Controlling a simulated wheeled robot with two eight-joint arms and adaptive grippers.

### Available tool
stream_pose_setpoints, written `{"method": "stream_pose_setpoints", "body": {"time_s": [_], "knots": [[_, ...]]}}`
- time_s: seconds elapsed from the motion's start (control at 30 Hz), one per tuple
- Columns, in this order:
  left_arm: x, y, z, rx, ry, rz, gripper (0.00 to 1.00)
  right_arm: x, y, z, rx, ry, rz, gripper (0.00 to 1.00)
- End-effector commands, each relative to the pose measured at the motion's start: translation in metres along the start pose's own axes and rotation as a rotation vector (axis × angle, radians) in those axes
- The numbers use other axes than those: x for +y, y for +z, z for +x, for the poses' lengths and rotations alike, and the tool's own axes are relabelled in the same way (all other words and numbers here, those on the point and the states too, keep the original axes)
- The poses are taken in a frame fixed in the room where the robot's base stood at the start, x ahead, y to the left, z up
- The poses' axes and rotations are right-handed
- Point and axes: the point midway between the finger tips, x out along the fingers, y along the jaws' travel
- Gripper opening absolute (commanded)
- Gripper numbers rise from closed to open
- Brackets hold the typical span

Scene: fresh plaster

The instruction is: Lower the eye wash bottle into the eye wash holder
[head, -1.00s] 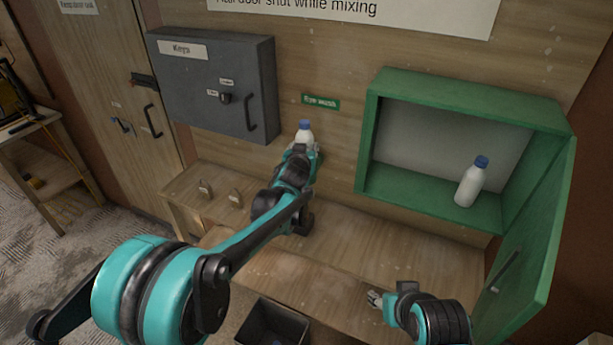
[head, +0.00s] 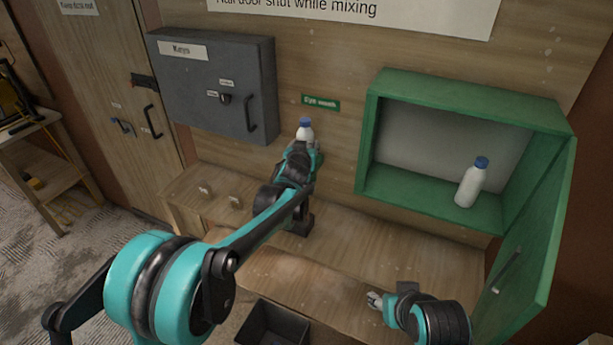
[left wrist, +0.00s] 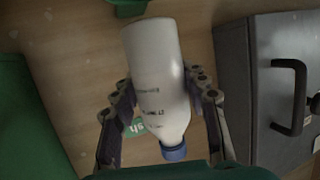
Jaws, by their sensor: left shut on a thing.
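My left gripper (left wrist: 160,110) is shut on a white eye wash bottle with a blue cap (left wrist: 155,75), one finger on each side. In the head view this bottle (head: 305,132) is upright in front of the wall, below the green eye wash sign (head: 320,103). A green part, apparently the eye wash holder (left wrist: 128,7), shows beyond the bottle's base in the left wrist view. There the base appears apart from it. In the head view my arm mostly hides the holder. My right gripper (head: 376,300) is low over the bench; its opening is unclear.
A grey key cabinet (head: 215,90) is left of the bottle. An open green cabinet (head: 430,200) with another white bottle (head: 469,185) is at right, its door (head: 525,240) swung out. A dark bin (head: 262,318) sits below the bench (head: 380,240).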

Motion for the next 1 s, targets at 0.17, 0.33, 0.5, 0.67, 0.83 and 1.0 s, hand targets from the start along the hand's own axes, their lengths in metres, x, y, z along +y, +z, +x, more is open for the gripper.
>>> {"method": "stream_pose_setpoints", "body": {"time_s": [0.17, 0.33, 0.5, 0.67, 0.83, 1.0], "knots": [[0.000, 0.006, 0.002, 0.001, 0.000, 0.000, 0.05, 0.000, 0.003, 0.004, 0.000, 0.000, 0.000, 0.46], [0.000, 0.015, 0.005, 0.001, 0.000, 0.000, 0.05, 0.000, 0.007, 0.010, 0.000, 0.000, 0.000, 0.46], [0.000, 0.022, 0.007, 0.001, 0.000, 0.000, 0.05, 0.000, 0.010, 0.014, 0.000, 0.000, 0.000, 0.46], [0.000, 0.022, 0.007, 0.001, 0.000, 0.000, 0.05, 0.000, 0.010, 0.014, 0.000, 0.000, 0.000, 0.46], [0.000, 0.022, 0.007, 0.001, 0.000, 0.000, 0.05, 0.000, 0.010, 0.013, 0.000, 0.000, 0.000, 0.46], [0.000, 0.022, 0.007, 0.001, 0.000, 0.000, 0.05, 0.000, 0.010, 0.013, 0.000, 0.000, 0.000, 0.46]]}}
